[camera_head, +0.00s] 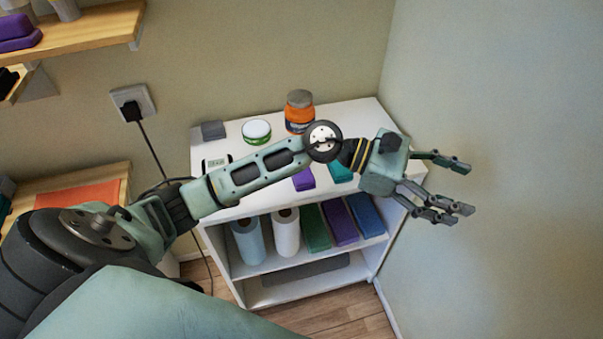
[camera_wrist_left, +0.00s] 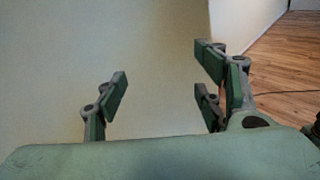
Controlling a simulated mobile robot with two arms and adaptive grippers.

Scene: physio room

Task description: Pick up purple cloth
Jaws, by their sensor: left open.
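A small purple folded piece (camera_head: 303,179), which looks like the purple cloth, lies on the top of the white shelf unit (camera_head: 228,181), partly behind my left forearm. A teal piece (camera_head: 340,172) lies beside it on the right, also partly covered by the arm. My left gripper (camera_head: 458,188) is open and empty, reaching past the unit's right edge near the wall, well to the right of the purple piece. In the left wrist view its fingers (camera_wrist_left: 163,85) are spread, with only wall and floor beyond them. My right gripper is not in view.
On the unit's top stand an orange jar (camera_head: 299,112), a green-white tub (camera_head: 256,131) and a grey block (camera_head: 213,130). Rolls (camera_head: 286,232) and green, purple (camera_head: 338,221) and blue items fill the shelf below. The right wall (camera_head: 510,120) is close to the gripper.

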